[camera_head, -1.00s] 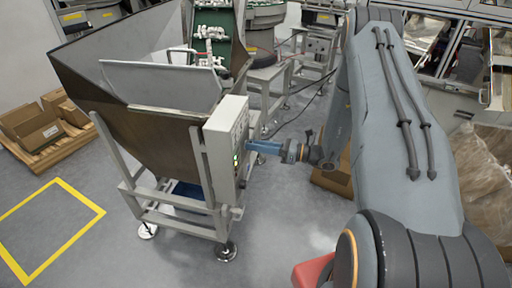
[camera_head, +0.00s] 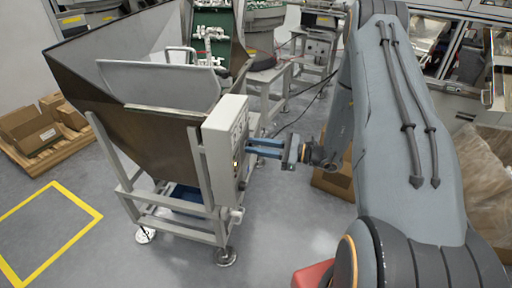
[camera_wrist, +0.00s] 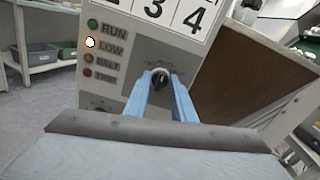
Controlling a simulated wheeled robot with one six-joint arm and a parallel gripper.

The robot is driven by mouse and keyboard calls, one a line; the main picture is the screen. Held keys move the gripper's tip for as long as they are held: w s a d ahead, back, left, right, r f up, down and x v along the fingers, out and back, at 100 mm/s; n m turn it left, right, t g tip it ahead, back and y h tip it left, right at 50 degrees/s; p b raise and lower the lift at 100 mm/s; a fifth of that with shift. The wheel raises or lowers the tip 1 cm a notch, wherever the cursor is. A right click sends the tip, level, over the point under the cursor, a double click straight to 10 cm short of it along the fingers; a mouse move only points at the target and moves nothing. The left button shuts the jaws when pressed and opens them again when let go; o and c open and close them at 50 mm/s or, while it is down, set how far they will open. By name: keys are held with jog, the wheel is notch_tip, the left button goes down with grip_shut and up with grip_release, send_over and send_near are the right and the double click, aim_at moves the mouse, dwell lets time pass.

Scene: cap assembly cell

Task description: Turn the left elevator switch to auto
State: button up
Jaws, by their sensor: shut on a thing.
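The grey control box (camera_head: 224,135) is fixed to the side of the hopper. In the wrist view its panel carries a black rotary switch (camera_wrist: 160,77) on a dark plate with small, hard-to-read labels. My gripper (camera_wrist: 160,88) has its two blue fingers on either side of the switch knob and is shut on it. In the head view my gripper (camera_head: 252,147) reaches the box from the right, and the switch itself is hidden. Beside the switch are the RUN, LOW, BELT and a fourth lamp; the LOW lamp (camera_wrist: 90,42) glows bright.
Boxes on a pallet (camera_head: 35,130) lie at the left, and a cardboard box (camera_head: 335,180) sits behind my arm. A yellow-marked floor square (camera_head: 45,235) is clear.

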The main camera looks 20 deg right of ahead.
dwell(0.3)
jog(key=o, duration=1.1)
jog(key=shift+c, duration=0.2)
jog(key=b+v, duration=0.1)
jog(key=v, duration=0.7)
jog(key=shift+b, duration=0.4)
